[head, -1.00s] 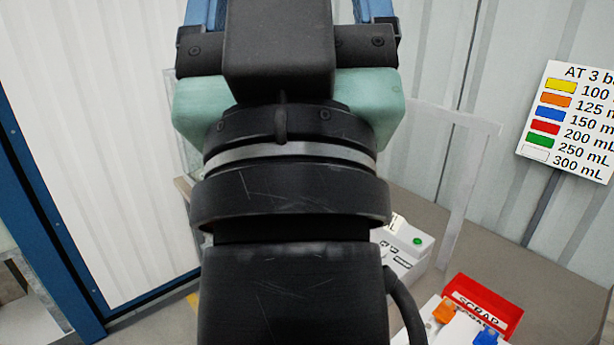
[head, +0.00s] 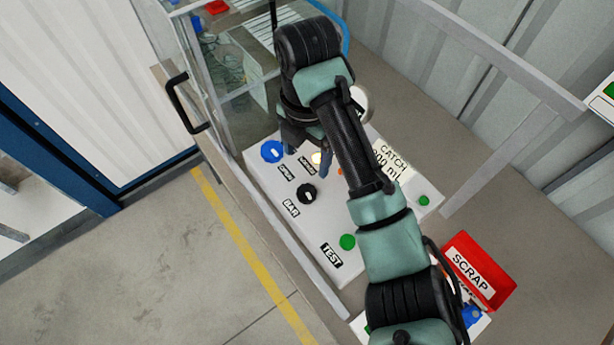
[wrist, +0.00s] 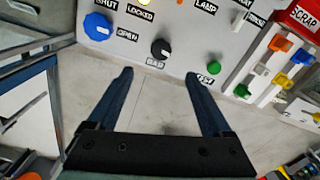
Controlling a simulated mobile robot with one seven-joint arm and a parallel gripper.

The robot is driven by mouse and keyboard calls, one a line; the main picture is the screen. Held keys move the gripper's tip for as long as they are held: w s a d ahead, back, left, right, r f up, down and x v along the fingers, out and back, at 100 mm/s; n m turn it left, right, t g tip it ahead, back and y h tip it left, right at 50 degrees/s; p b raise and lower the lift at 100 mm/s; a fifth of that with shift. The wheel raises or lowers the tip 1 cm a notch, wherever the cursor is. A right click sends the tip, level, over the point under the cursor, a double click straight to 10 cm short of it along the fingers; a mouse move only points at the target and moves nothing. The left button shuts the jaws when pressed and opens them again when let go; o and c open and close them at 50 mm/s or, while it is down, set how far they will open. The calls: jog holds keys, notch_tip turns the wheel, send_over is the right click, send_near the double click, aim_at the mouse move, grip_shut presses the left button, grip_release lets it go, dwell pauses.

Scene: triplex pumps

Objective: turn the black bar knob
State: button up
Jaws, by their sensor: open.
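The black bar knob (head: 307,193) sits on the white sloped panel (head: 318,240) beside the BAR label, with a light pointer mark on it. In the wrist view the knob (wrist: 160,49) lies just beyond the fingertips, roughly centred between them. My gripper (head: 304,160) is open and empty above the panel, apart from the knob; its two dark blue fingers (wrist: 158,75) are spread wide in the wrist view. The head view does not clearly show the height gap.
A blue knob (head: 272,151) and a green button (head: 347,241) flank the black knob on the panel. A glazed enclosure with a black handle (head: 184,103) stands behind at left. A red SCRAP bin (head: 478,272) is at right.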

aim_at(307, 192)
notch_tip(307, 192, down, 13)
jog(key=shift+d+p, duration=0.1)
jog(key=shift+p, duration=0.25)
grip_shut()
dwell(0.5)
